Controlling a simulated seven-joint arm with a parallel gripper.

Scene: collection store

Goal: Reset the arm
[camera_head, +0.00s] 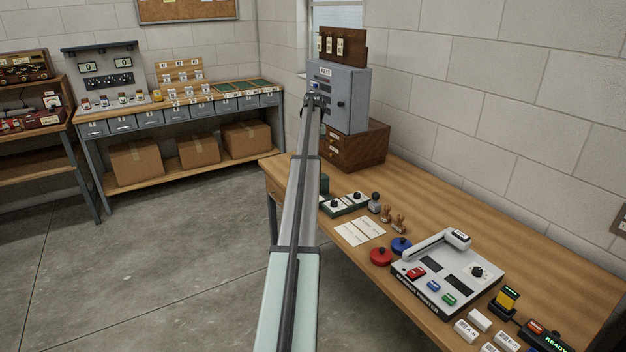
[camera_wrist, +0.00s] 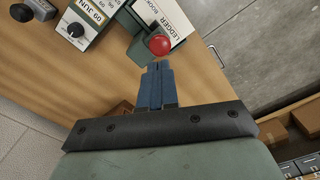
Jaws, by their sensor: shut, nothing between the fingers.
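My arm reaches away from the camera in the head view, with its far end in front of a grey metal box (camera_head: 340,95) on the back of the desk. My gripper (camera_wrist: 157,66) shows in the wrist view with its blue fingers together and nothing between them. A red ball knob (camera_wrist: 159,44) appears just beyond the fingertips in the picture; I cannot tell the gap in depth. The knob belongs to a dark green device (camera_wrist: 145,44) with a white "LEDGER" plate (camera_wrist: 172,18). In the head view my arm hides most of that device.
The wooden desk (camera_head: 470,185) carries a brown drawer cabinet (camera_head: 356,147), dial boxes (camera_head: 345,203), stamps (camera_head: 387,213), ink pads (camera_head: 381,256) and a white label printer (camera_head: 448,270). A side bench (camera_head: 180,105) with cardboard boxes stands at the left. Open floor (camera_head: 170,260) lies between.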

